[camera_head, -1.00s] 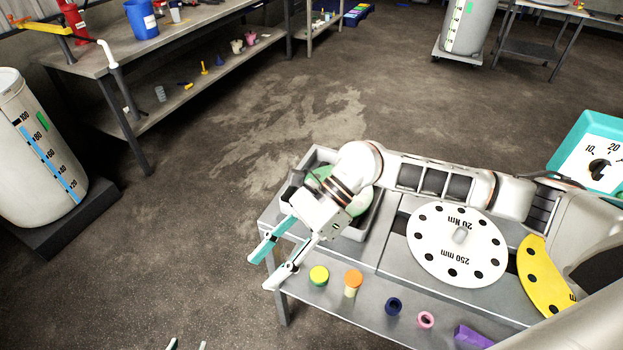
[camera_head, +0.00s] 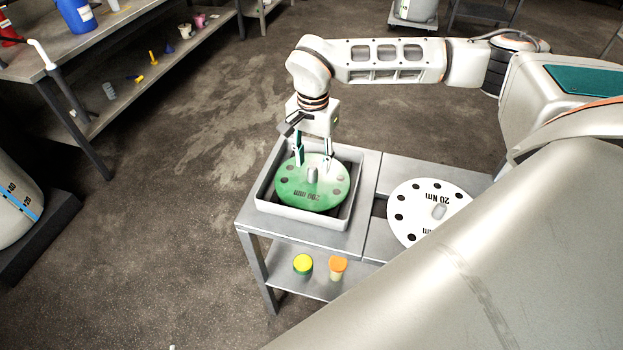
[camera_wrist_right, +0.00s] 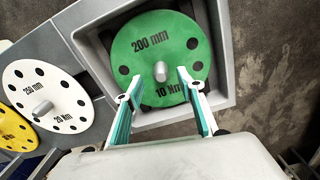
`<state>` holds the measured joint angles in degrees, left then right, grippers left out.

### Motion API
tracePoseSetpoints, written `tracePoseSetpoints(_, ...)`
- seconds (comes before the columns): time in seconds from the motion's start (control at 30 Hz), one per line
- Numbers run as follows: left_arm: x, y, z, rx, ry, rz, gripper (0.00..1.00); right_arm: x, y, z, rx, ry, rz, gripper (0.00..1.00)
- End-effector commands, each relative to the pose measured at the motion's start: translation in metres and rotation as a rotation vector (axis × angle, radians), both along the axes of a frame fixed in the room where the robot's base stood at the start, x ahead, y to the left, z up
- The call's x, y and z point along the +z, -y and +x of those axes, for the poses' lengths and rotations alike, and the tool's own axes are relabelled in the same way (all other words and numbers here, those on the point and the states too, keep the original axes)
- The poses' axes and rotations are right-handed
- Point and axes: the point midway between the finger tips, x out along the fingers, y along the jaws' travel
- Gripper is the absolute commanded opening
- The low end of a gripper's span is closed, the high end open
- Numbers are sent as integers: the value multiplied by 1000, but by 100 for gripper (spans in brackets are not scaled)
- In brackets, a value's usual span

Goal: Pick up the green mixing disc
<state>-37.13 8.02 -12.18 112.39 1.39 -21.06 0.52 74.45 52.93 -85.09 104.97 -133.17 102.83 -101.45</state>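The green mixing disc (camera_head: 296,191), marked "200 mm" and "10 Nm", lies in a grey square tray (camera_head: 283,222) on the metal cart. A pale upright knob stands at its centre. It also shows in the right wrist view (camera_wrist_right: 135,65). My right gripper (camera_head: 313,160) is open and empty above the disc, pointing down. In the right wrist view, its two teal-sided fingers (camera_wrist_right: 160,80) are spread, with the knob between and slightly beyond their tips. I cannot tell whether they touch the disc. Of my left gripper, at most a tiny speck shows at the bottom edge.
A white disc (camera_head: 408,224) lies right of the tray; a yellow disc (camera_wrist_right: 14,132) is beyond it in the right wrist view. Yellow-topped (camera_head: 303,264) and orange-topped (camera_head: 338,266) pieces stand on the lower shelf. A workbench (camera_head: 110,40) is at the left; floor between is clear.

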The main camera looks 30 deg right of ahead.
Motion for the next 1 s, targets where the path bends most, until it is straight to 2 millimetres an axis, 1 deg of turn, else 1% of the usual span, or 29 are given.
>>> tracePoseSetpoints(0.1,3,0,0,0,0,0,40,-19,1,0,-1,-5,1,39)
tracePoseSetpoints(0.23,4,0,0,0,0,0,40,-35,1,0,-1,-4,0,39)
tracePoseSetpoints(0.37,4,0,0,0,0,0,40,-42,0,1,0,0,2,39)
tracePoseSetpoints(0.57,4,0,0,0,0,0,40,-42,0,1,-1,0,2,39)
tracePoseSetpoints(0.67,4,0,0,0,0,0,40,-42,0,1,-1,0,2,15)
tracePoseSetpoints(0.7,4,0,0,0,0,0,40,-42,0,1,-1,0,2,5)
tracePoseSetpoints(0.73,4,0,0,0,0,0,40,-42,0,1,-1,0,2,0)
tracePoseSetpoints(1.0,4,0,0,0,0,0,40,-41,0,2,-1,1,2,0)
